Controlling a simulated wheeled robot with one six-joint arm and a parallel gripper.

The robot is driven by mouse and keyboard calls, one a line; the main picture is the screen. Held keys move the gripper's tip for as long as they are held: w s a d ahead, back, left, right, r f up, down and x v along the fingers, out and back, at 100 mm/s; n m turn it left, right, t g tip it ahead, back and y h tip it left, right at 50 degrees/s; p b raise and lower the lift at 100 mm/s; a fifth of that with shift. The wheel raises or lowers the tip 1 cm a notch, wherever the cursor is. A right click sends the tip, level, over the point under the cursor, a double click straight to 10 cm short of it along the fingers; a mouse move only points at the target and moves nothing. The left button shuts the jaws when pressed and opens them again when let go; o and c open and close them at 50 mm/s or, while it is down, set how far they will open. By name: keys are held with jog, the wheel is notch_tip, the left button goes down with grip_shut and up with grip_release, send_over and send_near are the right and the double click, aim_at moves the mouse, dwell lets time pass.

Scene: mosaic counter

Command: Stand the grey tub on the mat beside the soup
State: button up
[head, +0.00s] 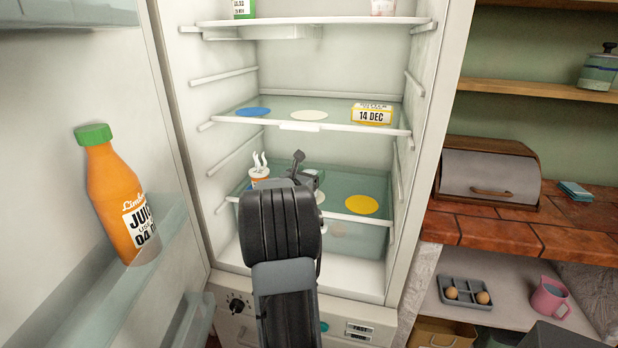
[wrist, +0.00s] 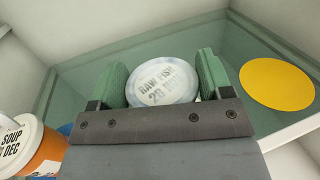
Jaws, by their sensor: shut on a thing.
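The grey tub (wrist: 163,82), pale and round with a "RAW FISH" label on its lid, is between the green fingers of my gripper (wrist: 166,80), which is shut on it. In the head view my gripper (head: 304,172) is over the lower fridge shelf and my arm hides the tub. The soup (head: 260,172), an orange and white tub, stands left of my gripper; it also shows in the wrist view (wrist: 30,145). A pale mat (head: 320,197) shows partly beside my arm. A yellow mat (head: 361,205) lies bare to the right. Whether the tub touches the shelf is unclear.
The glass shelf above, with a blue mat (head: 253,112), a pale mat (head: 309,115) and a yellow "14 DEC" box (head: 372,114), hangs over my gripper. The open door with a juice bottle (head: 122,195) is at left. The fridge's right wall bounds the shelf.

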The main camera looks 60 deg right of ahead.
jog(key=shift+f, duration=0.3)
jog(key=shift+f, duration=0.15)
jog(key=o, duration=1)
jog(key=shift+r, duration=0.3)
jog(key=a, duration=1.2)
jog(key=shift+s+f, duration=0.2)
jog(key=shift+a, duration=0.1)
